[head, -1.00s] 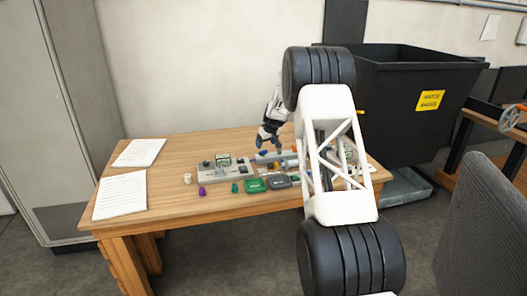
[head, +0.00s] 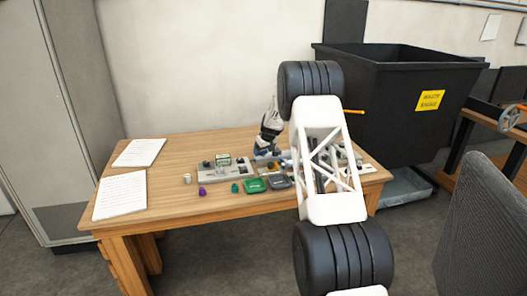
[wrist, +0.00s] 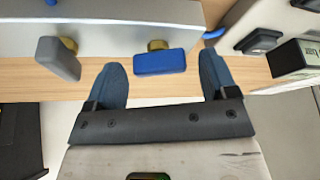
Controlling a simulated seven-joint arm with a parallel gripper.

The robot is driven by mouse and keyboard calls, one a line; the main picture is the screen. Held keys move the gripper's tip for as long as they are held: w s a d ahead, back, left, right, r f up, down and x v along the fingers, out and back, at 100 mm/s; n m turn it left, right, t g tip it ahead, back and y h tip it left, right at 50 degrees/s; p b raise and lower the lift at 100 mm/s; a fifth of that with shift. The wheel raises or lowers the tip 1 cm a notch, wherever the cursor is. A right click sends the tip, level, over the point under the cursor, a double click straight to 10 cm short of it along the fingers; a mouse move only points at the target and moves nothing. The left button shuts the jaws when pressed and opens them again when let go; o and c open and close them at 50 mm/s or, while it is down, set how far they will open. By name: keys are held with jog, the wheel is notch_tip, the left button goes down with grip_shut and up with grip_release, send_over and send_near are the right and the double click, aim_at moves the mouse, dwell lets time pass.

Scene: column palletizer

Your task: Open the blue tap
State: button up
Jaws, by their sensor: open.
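The blue tap (wrist: 160,62) shows in the wrist view as a flat blue handle on a brass stem, fixed to the side of a grey manifold block (wrist: 100,28). Its handle lies crosswise, along the block. My gripper (wrist: 161,66) is open, with one blue-tipped finger on each side of the handle. Gaps show between the fingers and the handle, and the jaws hold nothing. In the head view my gripper (head: 264,149) is low over the table by the manifold, and I cannot make out the blue tap there.
A grey-handled tap (wrist: 58,59) sits left of the blue one on the same block. A grey device with a display (head: 222,168) stands left of my gripper. Green (head: 254,185) and dark trays (head: 278,182) lie in front. Papers (head: 120,194) lie on the table's left, with bare wood nearby.

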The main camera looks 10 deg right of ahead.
jog(key=c, duration=0.9)
jog(key=shift+c, duration=0.2)
jog(key=shift+m+h, duration=0.8)
jog(key=shift+m, duration=1.2)
jog(key=o, duration=0.9)
jog(key=shift+o, duration=0.2)
